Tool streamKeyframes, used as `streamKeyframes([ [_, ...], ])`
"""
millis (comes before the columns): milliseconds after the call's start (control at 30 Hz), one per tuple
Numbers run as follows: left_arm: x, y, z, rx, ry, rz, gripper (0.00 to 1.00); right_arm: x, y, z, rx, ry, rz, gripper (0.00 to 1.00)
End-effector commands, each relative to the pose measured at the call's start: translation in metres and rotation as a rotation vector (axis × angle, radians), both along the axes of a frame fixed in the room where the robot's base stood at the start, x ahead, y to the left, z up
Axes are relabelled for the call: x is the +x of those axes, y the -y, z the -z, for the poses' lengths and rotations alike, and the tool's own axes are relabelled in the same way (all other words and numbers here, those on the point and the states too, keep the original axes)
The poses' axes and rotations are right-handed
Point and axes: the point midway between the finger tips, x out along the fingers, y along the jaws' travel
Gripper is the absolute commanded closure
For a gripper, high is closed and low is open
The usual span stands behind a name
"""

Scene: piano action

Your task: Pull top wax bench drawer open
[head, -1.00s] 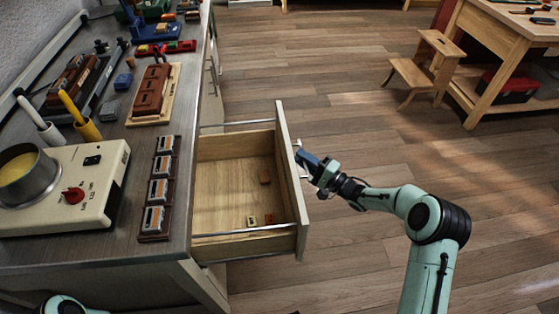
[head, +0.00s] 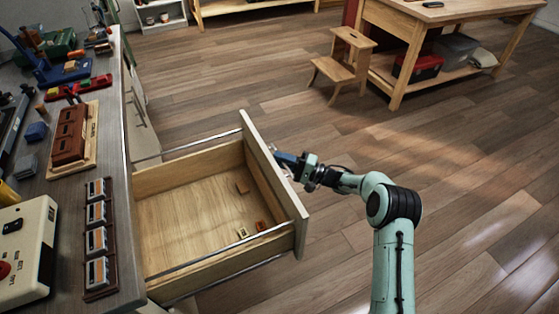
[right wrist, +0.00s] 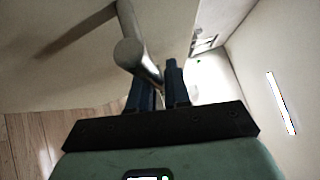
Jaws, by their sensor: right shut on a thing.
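The top wax bench drawer (head: 190,207) is pulled out from the bench (head: 130,240), its metal side rails showing. Its pale front panel (head: 272,180) faces right. My left gripper is not in view.
A tray of small orange-and-white pieces (head: 97,240) and a brown block on a board (head: 72,140) are on the bench top. A wooden step stool (head: 342,62) stands on the floor. Floor to the right is clear.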

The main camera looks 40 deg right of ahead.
Motion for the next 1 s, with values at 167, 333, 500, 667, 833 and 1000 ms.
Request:
streamKeyframes([
  [167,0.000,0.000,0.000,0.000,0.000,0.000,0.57,0.000,0.000,0.001,-0.001,-0.001,0.000,0.73],
  [333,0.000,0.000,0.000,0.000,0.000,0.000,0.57,0.000,0.000,0.000,-0.001,-0.001,0.000,0.65],
  [500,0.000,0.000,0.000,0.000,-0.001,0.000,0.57,-0.001,0.000,0.000,-0.001,-0.001,0.001,0.65],
  [667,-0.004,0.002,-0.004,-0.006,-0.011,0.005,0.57,-0.013,0.009,0.002,-0.002,-0.002,0.003,0.65],
  [833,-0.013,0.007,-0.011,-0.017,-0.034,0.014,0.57,-0.043,0.029,0.006,-0.002,-0.003,0.004,0.65],
  [1000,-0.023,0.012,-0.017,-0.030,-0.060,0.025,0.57,-0.075,0.050,0.012,-0.002,-0.002,0.004,0.65],
])
